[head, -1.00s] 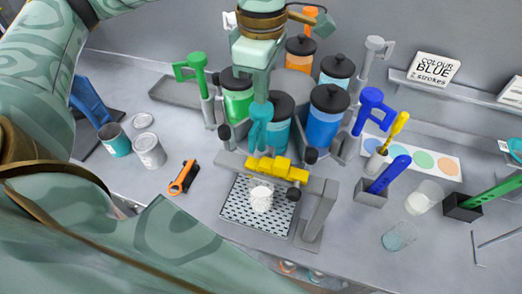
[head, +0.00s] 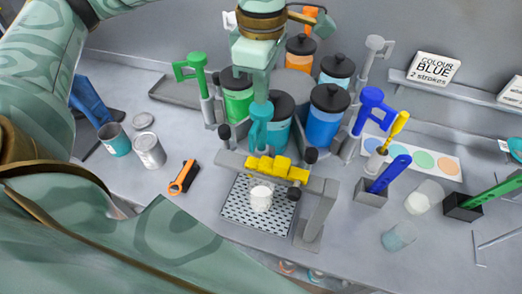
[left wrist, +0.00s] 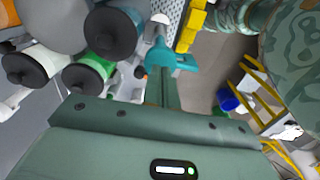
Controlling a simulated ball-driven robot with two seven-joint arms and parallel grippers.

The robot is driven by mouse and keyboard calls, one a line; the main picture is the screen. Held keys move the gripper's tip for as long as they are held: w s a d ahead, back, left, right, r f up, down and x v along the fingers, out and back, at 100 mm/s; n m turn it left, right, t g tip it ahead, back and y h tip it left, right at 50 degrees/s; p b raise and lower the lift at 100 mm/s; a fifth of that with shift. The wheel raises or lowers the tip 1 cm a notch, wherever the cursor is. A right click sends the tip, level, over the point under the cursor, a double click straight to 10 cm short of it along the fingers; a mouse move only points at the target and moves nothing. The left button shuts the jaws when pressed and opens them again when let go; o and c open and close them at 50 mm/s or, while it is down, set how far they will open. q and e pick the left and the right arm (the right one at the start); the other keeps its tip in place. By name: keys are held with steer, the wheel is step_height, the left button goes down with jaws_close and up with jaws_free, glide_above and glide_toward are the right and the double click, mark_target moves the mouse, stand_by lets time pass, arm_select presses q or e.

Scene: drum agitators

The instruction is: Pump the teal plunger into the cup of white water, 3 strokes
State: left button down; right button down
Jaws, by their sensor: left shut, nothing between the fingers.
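The teal plunger (head: 261,128) stands upright in front of the teal jar, and its handle also shows in the left wrist view (left wrist: 166,60). The white cup (head: 261,198) stands on the perforated drip tray (head: 240,212), below the yellow bar (head: 277,169). My left gripper (head: 262,95) points down, shut and empty, directly above the plunger's handle. Its shut fingers also show in the left wrist view (left wrist: 163,90). I cannot tell whether the fingertips touch the handle. My right gripper is not in view.
Black-lidded jars, green (head: 238,98), teal (head: 277,125) and blue (head: 325,118), stand close around the plunger. A green-handled plunger (head: 192,68) is to the left and a blue-handled one (head: 370,103) to the right. A grey post (head: 318,212) stands right of the tray.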

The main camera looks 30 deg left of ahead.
mark_target(261, 107)
arm_select(q)
steer(key=shift+f+b, duration=2.05)
steer(key=shift+f, duration=0.95)
steer(key=shift+r, duration=0.1)
step_height(261, 107, up, 6)
steer(key=p, duration=0.5)
